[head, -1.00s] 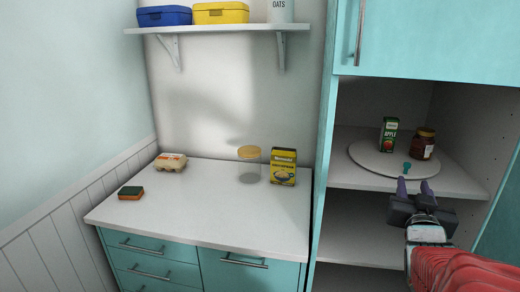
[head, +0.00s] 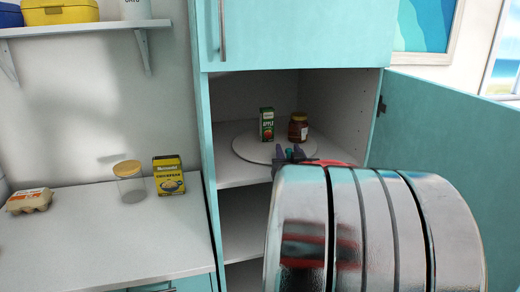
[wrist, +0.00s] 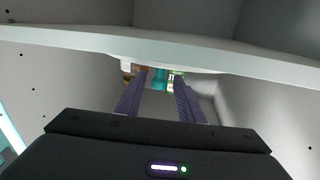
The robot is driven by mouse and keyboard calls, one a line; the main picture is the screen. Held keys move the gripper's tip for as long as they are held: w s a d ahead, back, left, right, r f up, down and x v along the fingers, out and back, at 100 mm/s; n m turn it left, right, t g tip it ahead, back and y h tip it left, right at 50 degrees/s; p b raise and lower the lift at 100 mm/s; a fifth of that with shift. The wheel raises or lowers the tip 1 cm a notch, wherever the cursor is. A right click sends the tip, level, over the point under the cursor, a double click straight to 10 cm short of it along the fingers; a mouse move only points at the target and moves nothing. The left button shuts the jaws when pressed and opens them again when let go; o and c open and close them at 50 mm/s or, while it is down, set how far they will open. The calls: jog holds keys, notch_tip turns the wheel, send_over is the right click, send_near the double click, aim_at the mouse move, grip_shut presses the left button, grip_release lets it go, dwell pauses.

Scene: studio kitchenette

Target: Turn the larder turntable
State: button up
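The larder turntable (head: 247,149) is a round pale disc on a shelf of the open teal larder. A green apple carton (head: 266,124) and a dark jar with a red-brown lid (head: 298,127) stand on it. A small teal peg (head: 289,154) rises near its front edge. My gripper (head: 288,150) is at that front edge, its purple fingers apart on either side of the peg. In the wrist view, which looks upside down, the teal peg (wrist: 160,76) shows between the open fingers, with gaps beside it. My arm hides the turntable's front right.
The larder's side wall (head: 204,140) bounds the left, and its open door (head: 450,135) stands at the right. A lower shelf (head: 240,238) is empty where visible. A yellow box (head: 168,178), a lidded glass jar (head: 130,186) and an egg carton (head: 30,201) stand on the counter.

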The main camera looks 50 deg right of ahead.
jog(key=shift+w+d, duration=0.2)
jog(key=shift+w, duration=0.05)
jog(key=shift+s, duration=0.1)
jog(key=shift+c, duration=0.4)
grip_shut()
